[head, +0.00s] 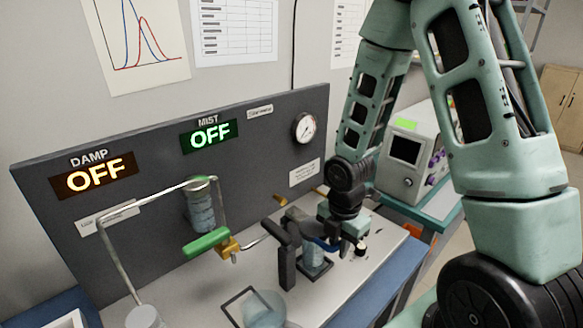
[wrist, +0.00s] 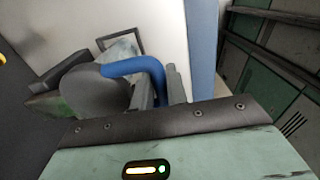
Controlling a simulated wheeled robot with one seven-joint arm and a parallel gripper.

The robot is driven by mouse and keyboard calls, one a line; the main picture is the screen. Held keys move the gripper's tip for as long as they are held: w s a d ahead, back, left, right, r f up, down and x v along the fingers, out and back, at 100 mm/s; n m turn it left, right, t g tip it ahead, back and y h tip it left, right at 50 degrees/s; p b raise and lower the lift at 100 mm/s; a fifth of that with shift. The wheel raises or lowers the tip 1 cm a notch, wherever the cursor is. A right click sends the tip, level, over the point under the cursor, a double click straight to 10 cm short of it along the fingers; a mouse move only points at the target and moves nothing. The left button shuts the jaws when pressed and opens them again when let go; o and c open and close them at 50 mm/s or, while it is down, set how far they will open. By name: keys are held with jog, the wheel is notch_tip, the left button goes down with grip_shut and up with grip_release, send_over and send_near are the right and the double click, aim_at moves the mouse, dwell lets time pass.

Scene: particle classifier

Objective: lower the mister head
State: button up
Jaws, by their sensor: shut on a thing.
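The mister head is probably the dark grey rounded body (wrist: 93,90) at left in the wrist view. A blue curved bar (wrist: 140,67) joins it and runs between my fingers. In the head view, dark grey parts and a bit of the blue bar (head: 326,244) show beside my gripper (head: 325,232), above the right part of the bench. My gripper (wrist: 156,88) is shut on the blue bar in the wrist view. A clear cylinder (head: 315,258) stands just below; my gripper and the dark parts hide some of it.
The panel (head: 245,145) behind shows DAMP OFF and MIST OFF, with a gauge (head: 304,129). A green-handled valve (head: 207,243), a bent metal tube (head: 112,258) and a glass vessel (head: 264,309) are left of my gripper. An instrument box (head: 408,155) stands behind my arm.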

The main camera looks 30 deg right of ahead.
jog(key=shift+s+f, duration=0.15)
jog(key=shift+f, duration=0.35)
jog(key=o, duration=0.7)
jog(key=shift+r, duration=0.2)
notch_tip(320, 180, up, 7)
jog(key=p, duration=0.7)
jog(key=shift+f, duration=0.1)
